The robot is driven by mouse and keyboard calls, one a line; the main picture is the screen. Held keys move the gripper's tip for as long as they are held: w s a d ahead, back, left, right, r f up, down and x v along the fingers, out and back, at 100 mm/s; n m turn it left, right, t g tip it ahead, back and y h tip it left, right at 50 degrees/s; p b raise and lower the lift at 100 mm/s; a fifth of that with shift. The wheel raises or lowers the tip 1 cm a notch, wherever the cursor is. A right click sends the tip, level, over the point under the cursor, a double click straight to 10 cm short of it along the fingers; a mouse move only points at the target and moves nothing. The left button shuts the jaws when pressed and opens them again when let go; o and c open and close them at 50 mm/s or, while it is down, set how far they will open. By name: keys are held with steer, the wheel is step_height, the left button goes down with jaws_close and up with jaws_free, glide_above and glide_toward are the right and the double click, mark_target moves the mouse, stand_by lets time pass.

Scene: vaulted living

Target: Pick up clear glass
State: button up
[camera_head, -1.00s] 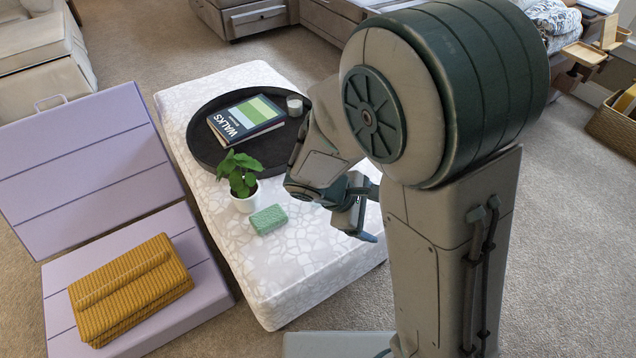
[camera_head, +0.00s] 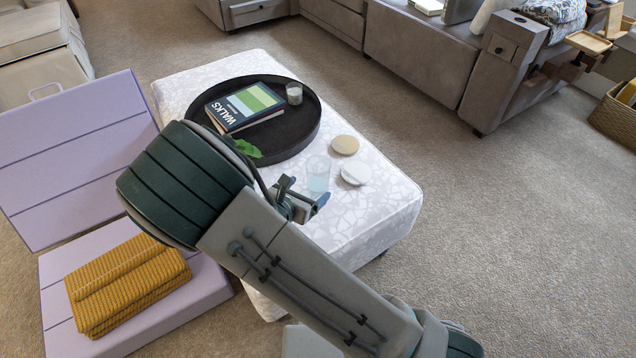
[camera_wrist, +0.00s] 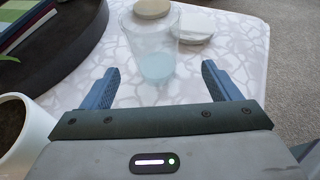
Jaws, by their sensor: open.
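The clear glass (camera_head: 318,174) stands upright on the white patterned ottoman (camera_head: 385,215), near the dark tray. It looks faintly bluish. In the wrist view the glass (camera_wrist: 155,50) stands just beyond and between my fingertips, apart from both. My gripper (camera_head: 303,197) is open and empty, low over the ottoman on the near side of the glass. In the wrist view its two blue fingers (camera_wrist: 160,85) are spread wide.
A round black tray (camera_head: 300,130) holds a book (camera_head: 243,106) and a small candle glass (camera_head: 294,93). Two round coasters, one tan (camera_head: 345,145) and one white (camera_head: 355,173), lie beside the glass. A white plant pot (camera_wrist: 25,135) is close on my gripper's left.

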mark_target(313, 182)
steer(key=x, duration=0.2)
steer(key=shift+w+d+f+b, duration=0.15)
steer(key=shift+w+b, duration=0.1)
steer(key=shift+b, duration=0.05)
steer(key=b+x, duration=0.2)
steer(key=x, duration=0.3)
steer(key=shift+w+a+b, duration=0.25)
steer(key=shift+b, duration=0.15)
steer(key=c, duration=1.2)
